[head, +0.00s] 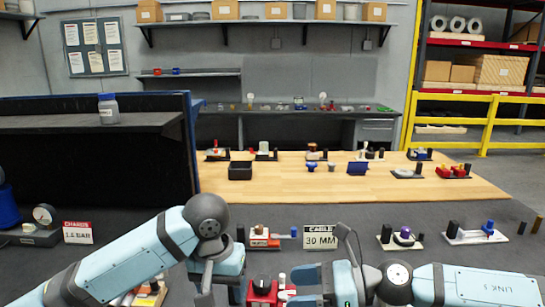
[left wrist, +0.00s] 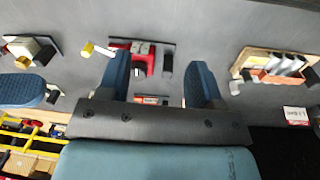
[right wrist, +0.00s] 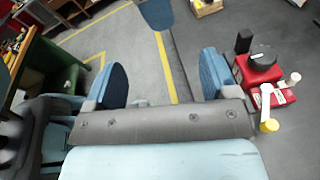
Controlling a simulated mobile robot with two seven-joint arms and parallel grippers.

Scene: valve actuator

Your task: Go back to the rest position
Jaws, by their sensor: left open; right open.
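My left gripper (head: 221,288) hangs down at the bottom centre of the head view. In the left wrist view its fingers (left wrist: 159,80) are apart with nothing gripped; a red valve unit (left wrist: 143,50) shows beyond them. My right gripper (right wrist: 162,80) is open and empty in the right wrist view, with bare floor between its fingers. The red valve unit (right wrist: 265,80) stands just outside its right-hand finger, with a black knob on top, white levers and a yellow end. In the head view the red valve unit (head: 262,291) shows between my two hands, partly cut off.
A dark bench carries small fixtures, a "CABLE 30 MM" sign (head: 320,237) and a "CHARGE 1.5 BAR" sign (head: 77,232). A wooden board (head: 300,190) behind holds several parts and a black bin (head: 240,170). A dark raised shelf (head: 90,122) stands left.

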